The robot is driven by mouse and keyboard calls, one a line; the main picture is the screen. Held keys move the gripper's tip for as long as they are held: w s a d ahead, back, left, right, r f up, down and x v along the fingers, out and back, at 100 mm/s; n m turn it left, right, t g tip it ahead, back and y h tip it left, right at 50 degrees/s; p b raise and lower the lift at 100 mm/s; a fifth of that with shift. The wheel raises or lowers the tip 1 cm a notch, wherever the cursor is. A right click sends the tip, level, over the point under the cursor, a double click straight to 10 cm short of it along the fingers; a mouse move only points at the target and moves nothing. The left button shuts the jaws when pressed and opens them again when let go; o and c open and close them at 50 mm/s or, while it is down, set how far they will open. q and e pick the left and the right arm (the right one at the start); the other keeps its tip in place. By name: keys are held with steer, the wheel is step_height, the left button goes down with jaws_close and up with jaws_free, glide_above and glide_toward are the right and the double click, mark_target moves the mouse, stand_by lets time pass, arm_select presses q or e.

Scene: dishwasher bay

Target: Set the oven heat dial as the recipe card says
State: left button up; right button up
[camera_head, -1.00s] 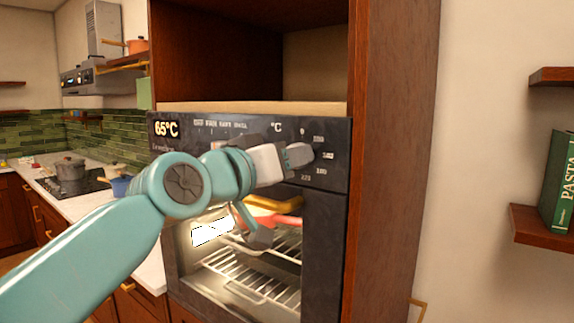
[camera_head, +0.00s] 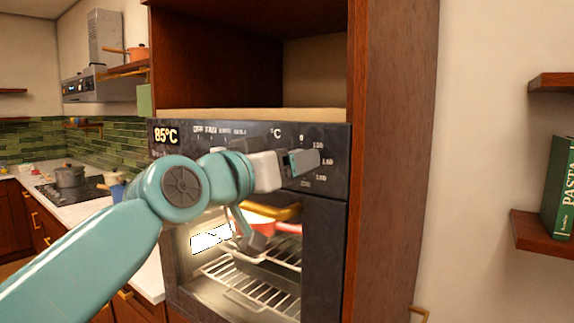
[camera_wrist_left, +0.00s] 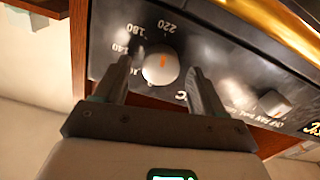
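The oven (camera_head: 325,225) is set into a wooden cabinet, with a dark control panel along its top. In the left wrist view the dial is a round pale knob (camera_wrist_left: 151,72) with an orange mark. My left gripper's two fingers (camera_wrist_left: 160,82) stand on either side of the dial, with a narrow gap showing at each side. My right gripper is not in view. I cannot make out a readable recipe card.
A second knob (camera_wrist_left: 276,101) shows on the panel in the left wrist view. A gold oven handle (camera_head: 275,212) lies below the panel. A counter with a pot (camera_head: 69,176) is at left. A green PASTA book (camera_head: 560,190) stands on a right-hand shelf.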

arm_select(q)
steer(key=shift+f, duration=0.2)
steer(key=b+v, duration=0.4)
steer(key=v, duration=1.2)
steer(key=shift+b, duration=0.3)
steer(key=shift+a+r, duration=0.1)
steer(key=shift+r, duration=0.05)
